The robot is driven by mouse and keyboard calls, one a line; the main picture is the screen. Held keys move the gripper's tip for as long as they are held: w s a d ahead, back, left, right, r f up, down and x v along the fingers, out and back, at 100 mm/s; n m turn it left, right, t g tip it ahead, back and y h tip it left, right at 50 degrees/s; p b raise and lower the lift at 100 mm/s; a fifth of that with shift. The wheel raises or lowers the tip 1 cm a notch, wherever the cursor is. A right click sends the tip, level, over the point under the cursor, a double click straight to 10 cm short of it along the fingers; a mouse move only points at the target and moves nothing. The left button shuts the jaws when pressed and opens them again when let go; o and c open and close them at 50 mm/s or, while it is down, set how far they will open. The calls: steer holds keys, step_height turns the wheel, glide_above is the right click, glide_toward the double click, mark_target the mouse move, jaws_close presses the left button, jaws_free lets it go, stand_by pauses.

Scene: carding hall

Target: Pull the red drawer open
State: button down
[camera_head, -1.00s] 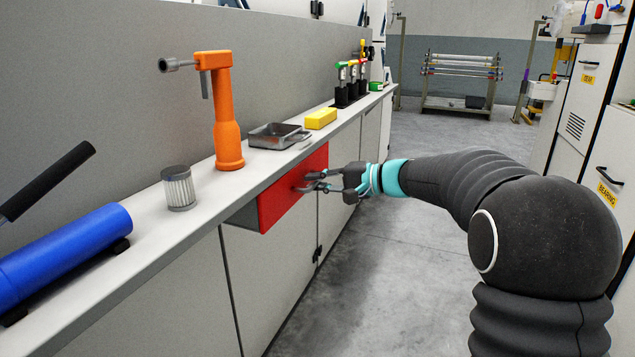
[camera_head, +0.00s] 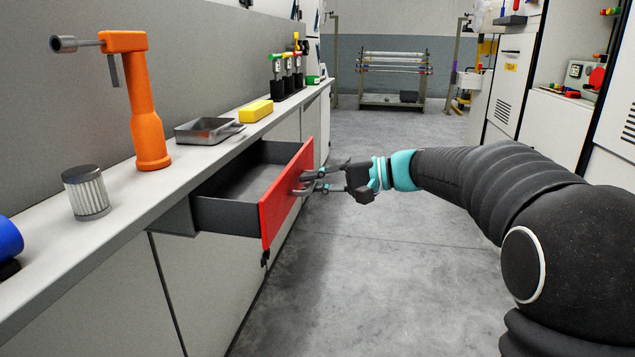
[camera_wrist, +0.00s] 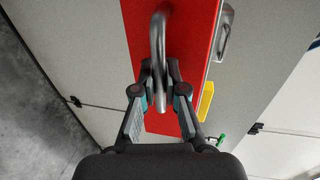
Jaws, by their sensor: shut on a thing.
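The red drawer (camera_head: 285,195) stands well out from under the counter in the head view. Its dark grey box shows behind the red front, and the visible part of its floor looks empty. In the wrist view the red front (camera_wrist: 195,45) fills the upper middle. A grey metal bar handle (camera_wrist: 158,45) stands out from it. My gripper (camera_head: 308,183) is at the red front, its fingers shut on the handle. In the wrist view my gripper (camera_wrist: 160,80) has one finger on each side of the handle.
On the counter (camera_head: 120,205) above stand a filter cartridge (camera_head: 86,193), an orange tool (camera_head: 147,125), a grey metal tray (camera_head: 205,130) and a yellow block (camera_head: 255,111). The floor (camera_head: 390,260) to the right of the drawer is clear. A rack with rollers (camera_head: 393,80) stands far back.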

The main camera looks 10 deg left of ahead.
steer(key=c, duration=1.2)
jaws_free()
steer(key=v, duration=1.2)
